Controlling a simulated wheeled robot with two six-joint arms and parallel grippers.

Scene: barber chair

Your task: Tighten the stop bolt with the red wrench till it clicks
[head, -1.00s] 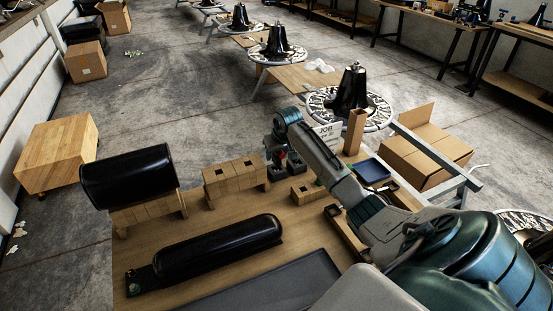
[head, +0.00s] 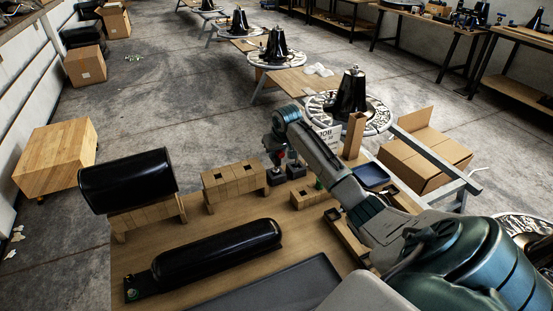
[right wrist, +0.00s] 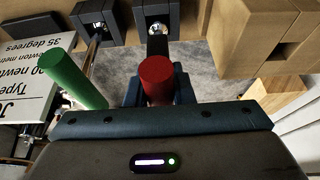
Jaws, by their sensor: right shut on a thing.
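My right gripper (head: 277,153) is over the back of the wooden bench, beside small black holder blocks (head: 296,169). In the right wrist view it is shut on the red wrench (right wrist: 157,80), whose round red handle end faces the camera. My left gripper is out of view.
Wooden stands (head: 234,182) and a black roll (head: 128,180) are on the left of the bench. A job card (head: 327,138), an upright wooden box (head: 354,134) and a blue tray (head: 371,175) are near the right gripper. A dark tray (head: 280,288) lies in front.

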